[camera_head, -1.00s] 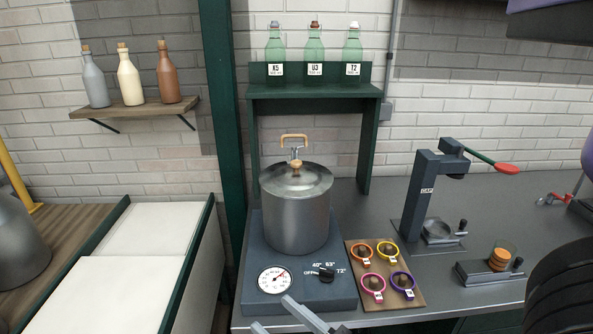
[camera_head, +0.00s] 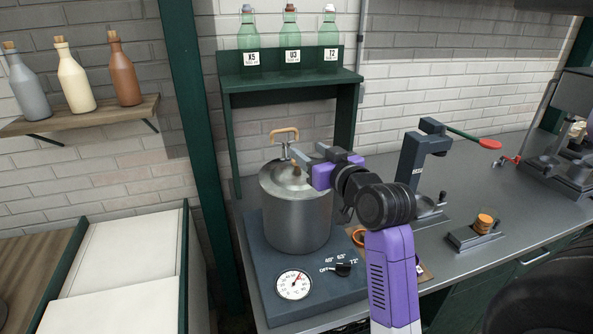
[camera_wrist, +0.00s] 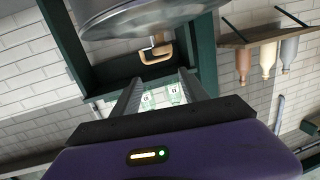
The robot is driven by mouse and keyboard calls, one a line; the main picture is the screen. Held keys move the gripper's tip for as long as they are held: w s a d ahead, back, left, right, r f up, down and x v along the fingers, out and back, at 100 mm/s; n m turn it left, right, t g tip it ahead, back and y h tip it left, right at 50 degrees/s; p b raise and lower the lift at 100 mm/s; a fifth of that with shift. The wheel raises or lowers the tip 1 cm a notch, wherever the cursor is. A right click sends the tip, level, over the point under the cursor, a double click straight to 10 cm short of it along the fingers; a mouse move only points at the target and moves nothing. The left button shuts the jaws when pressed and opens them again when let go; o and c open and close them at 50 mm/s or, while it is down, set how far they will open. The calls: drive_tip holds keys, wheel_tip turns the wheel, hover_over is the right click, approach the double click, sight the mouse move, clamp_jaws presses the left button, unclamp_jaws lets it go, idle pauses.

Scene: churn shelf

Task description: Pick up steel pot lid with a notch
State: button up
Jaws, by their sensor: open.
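The steel pot lid (camera_head: 281,178) is a shiny disc with a wooden knob, lying on the steel pot (camera_head: 297,220). A bent wooden handle (camera_head: 283,132) stands up at its back edge; the notch itself cannot be made out. My gripper (camera_head: 303,152) is open and empty, beside and slightly above the knob, reaching in from the right. Whether a finger touches the knob cannot be told. In the wrist view, which is upside down, the lid and pot (camera_wrist: 140,18) fill the top, and my open gripper (camera_wrist: 160,86) points toward the shelf bottles.
The pot stands on a dark heater base (camera_head: 262,262) with a dial. A green shelf (camera_head: 290,84) with several bottles rises behind. A dark press (camera_head: 412,165) stands to the right, and a small board (camera_head: 425,270) with rings lies partly behind my arm.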

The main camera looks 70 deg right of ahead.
sight(297, 169)
drive_tip(key=shift+w+a+f+n+g+y, duration=0.1)
drive_tip(key=shift+a+f+n+g+y, duration=0.15)
drive_tip(key=shift+f, duration=0.4)
drive_tip(key=shift+w+a+f+n+g+y, duration=0.15)
drive_tip(key=shift+f+y, duration=0.2)
drive_tip(key=shift+f, duration=0.25)
drive_tip(key=shift+d+f, duration=0.15)
drive_tip(key=p+x, duration=0.2)
drive_tip(key=x, duration=0.5)
drive_tip(key=shift+w, duration=0.35)
drive_tip(key=shift+f, duration=0.1)
drive_tip(key=shift+c, duration=0.2)
clamp_jaws()
